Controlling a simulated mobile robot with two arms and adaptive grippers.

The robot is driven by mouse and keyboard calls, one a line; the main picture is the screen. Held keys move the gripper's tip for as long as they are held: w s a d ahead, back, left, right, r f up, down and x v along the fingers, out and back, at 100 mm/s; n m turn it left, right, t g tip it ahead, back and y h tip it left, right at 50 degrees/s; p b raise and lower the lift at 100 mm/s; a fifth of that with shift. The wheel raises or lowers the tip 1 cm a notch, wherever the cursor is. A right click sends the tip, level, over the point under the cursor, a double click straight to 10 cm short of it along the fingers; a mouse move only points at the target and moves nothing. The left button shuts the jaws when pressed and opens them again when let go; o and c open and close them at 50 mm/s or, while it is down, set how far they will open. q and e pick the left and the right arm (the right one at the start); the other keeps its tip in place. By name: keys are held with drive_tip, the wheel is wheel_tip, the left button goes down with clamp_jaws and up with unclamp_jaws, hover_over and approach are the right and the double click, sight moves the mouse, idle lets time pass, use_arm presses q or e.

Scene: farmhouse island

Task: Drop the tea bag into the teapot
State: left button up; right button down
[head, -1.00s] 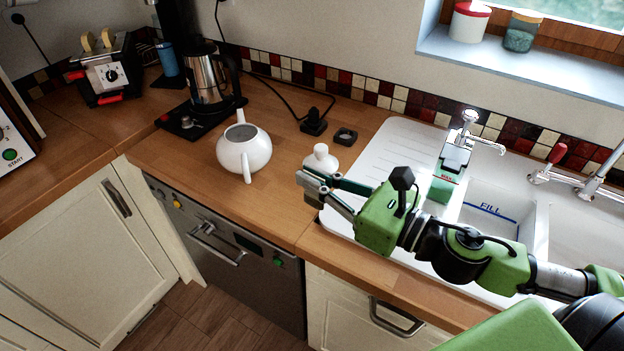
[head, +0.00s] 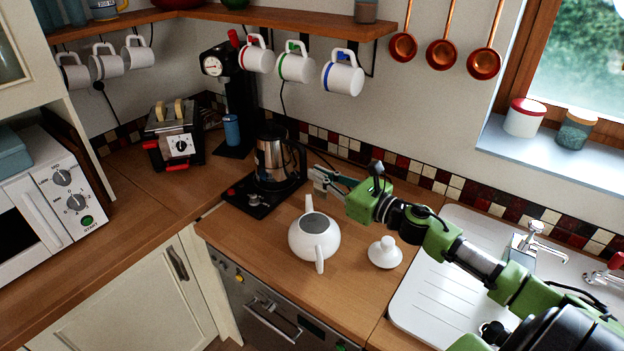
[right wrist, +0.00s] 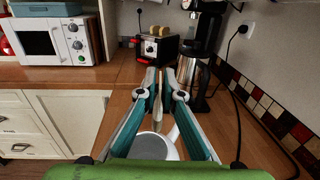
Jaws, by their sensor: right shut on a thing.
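The white teapot (head: 300,243) stands on the wooden counter with its dark round top opening uncovered. Its white lid (head: 384,254) lies on the counter to its right. My right gripper (head: 321,180) is above the counter, appearing just beyond the teapot. It is shut on a small pale thing between its fingertips, apparently the tea bag, largely hidden by the fingers. In the right wrist view the gripper (right wrist: 159,80) points towards the toaster, and the teapot (right wrist: 172,150) shows below, between the fingers. My left gripper is not in view.
A coffee maker with a steel jug (head: 272,160) stands behind the teapot, close to the gripper. Mugs (head: 342,77) hang under a shelf above. A toaster (head: 173,135) and a microwave (head: 40,200) are at left. The sink drainer (head: 440,290) is at right.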

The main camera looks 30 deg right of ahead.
sight(327, 197)
drive_tip(key=shift+s+f+b, duration=0.15)
drive_tip(key=shift+f+b, duration=0.15)
drive_tip(key=shift+f, duration=0.15)
wheel_tip(327, 197, down, 4)
drive_tip(key=b, duration=0.3)
drive_tip(key=shift+d, duration=0.1)
drive_tip(key=shift+f+b, duration=0.3)
drive_tip(key=shift+f, duration=0.15)
drive_tip(key=shift+s+r, duration=0.1)
drive_tip(key=c, duration=2.2)
unclamp_jaws()
drive_tip(key=shift+o, duration=0.5)
